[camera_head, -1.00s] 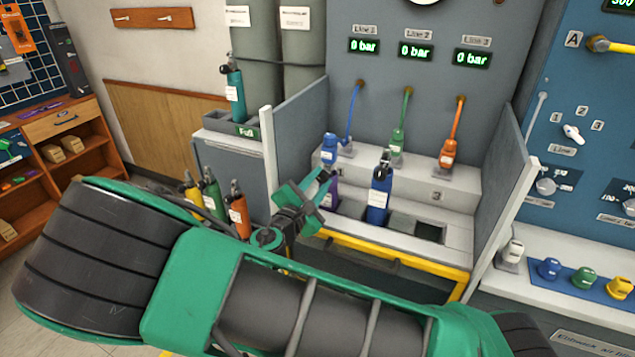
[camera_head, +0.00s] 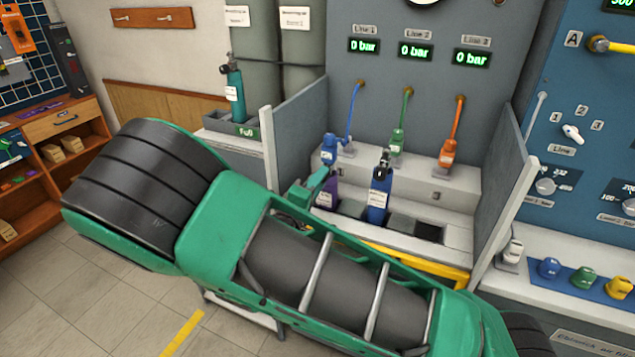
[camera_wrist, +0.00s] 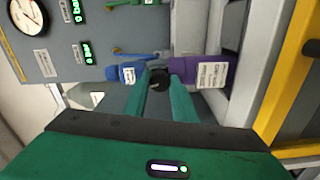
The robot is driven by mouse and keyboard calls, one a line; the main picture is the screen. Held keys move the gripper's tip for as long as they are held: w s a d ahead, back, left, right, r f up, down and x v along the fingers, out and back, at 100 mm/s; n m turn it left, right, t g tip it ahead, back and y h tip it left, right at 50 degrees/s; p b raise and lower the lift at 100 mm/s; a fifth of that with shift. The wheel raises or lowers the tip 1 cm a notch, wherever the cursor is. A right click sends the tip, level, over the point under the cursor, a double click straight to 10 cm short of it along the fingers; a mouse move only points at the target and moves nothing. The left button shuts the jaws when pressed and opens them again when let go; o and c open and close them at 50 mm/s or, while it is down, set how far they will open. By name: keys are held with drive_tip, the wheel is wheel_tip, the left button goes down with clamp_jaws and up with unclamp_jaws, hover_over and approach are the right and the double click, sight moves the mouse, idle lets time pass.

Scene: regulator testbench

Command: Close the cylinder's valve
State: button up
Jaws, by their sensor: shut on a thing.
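The purple cylinder (camera_head: 327,194) stands in the left slot of the bench, partly hidden by my arm. It also shows in the wrist view (camera_wrist: 203,72), lying sideways in that picture, with a white label. Its black valve knob (camera_wrist: 160,77) sits between the purple body and a blue regulator (camera_wrist: 122,74). My gripper (camera_wrist: 159,80) has its green fingers on either side of the black knob and is shut on it. In the head view my gripper (camera_head: 318,183) is at the purple cylinder's top, below the blue regulator (camera_head: 329,152).
A blue cylinder (camera_head: 380,192) stands close to the right in the bench. Side walls (camera_head: 290,130) flank the bench, and a yellow rail (camera_head: 425,264) runs along its front. Green (camera_head: 397,142) and orange (camera_head: 448,152) regulators hang further right. The line displays read 0 bar.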

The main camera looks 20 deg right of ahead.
drive_tip(key=shift+f+m, duration=0.2)
drive_tip(key=shift+m, duration=1.4)
drive_tip(key=o, duration=1.1)
drive_tip(key=shift+c, duration=0.2)
drive_tip(key=v, duration=1)
drive_tip(key=shift+s+a, duration=0.25)
drive_tip(key=shift+a, duration=0.05)
drive_tip(key=shift+d, duration=0.1)
